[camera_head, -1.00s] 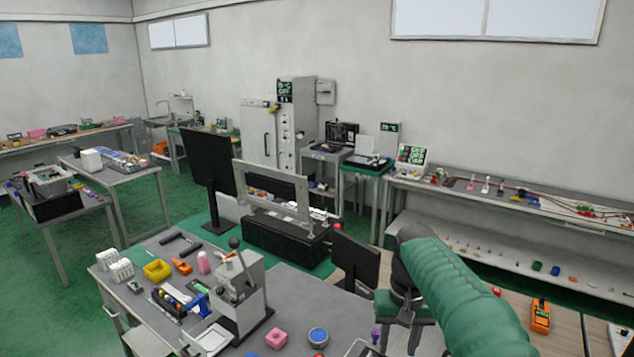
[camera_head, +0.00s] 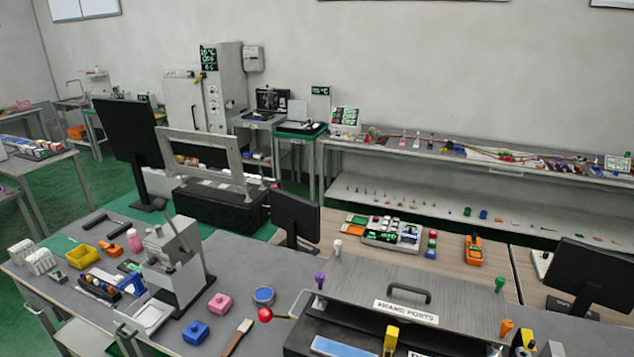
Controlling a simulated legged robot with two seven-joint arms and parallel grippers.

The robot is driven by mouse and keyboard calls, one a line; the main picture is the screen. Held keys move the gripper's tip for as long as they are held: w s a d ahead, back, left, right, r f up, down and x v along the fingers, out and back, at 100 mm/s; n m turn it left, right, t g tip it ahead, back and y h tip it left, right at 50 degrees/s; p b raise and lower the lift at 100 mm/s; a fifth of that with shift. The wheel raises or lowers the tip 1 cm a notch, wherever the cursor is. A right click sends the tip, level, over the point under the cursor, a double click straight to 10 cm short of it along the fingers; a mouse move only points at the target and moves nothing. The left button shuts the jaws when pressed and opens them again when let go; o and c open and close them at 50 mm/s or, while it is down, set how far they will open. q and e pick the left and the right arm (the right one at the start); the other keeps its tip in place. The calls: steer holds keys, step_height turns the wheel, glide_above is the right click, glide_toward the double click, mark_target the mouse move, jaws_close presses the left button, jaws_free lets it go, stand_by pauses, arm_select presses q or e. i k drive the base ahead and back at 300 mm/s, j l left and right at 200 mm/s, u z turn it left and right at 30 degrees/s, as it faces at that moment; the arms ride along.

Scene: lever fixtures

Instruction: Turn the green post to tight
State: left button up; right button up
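The green post (camera_head: 500,284) is a small upright post with a wider top at the right back of a grey panel (camera_head: 450,285) with a handle and a white label. Its tight marking is too small to see. Other posts stand around the panel: a white post (camera_head: 338,247), a purple post (camera_head: 320,280), an orange post (camera_head: 506,328) and a yellow post (camera_head: 391,338). Neither of my grippers is in view.
A grey press (camera_head: 175,265), a pink block (camera_head: 220,303) and a blue block (camera_head: 196,332) are on the left bench. A black monitor (camera_head: 590,275) stands at the right.

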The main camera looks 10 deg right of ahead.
mark_target(501, 280)
steer(key=z, duration=1.55)
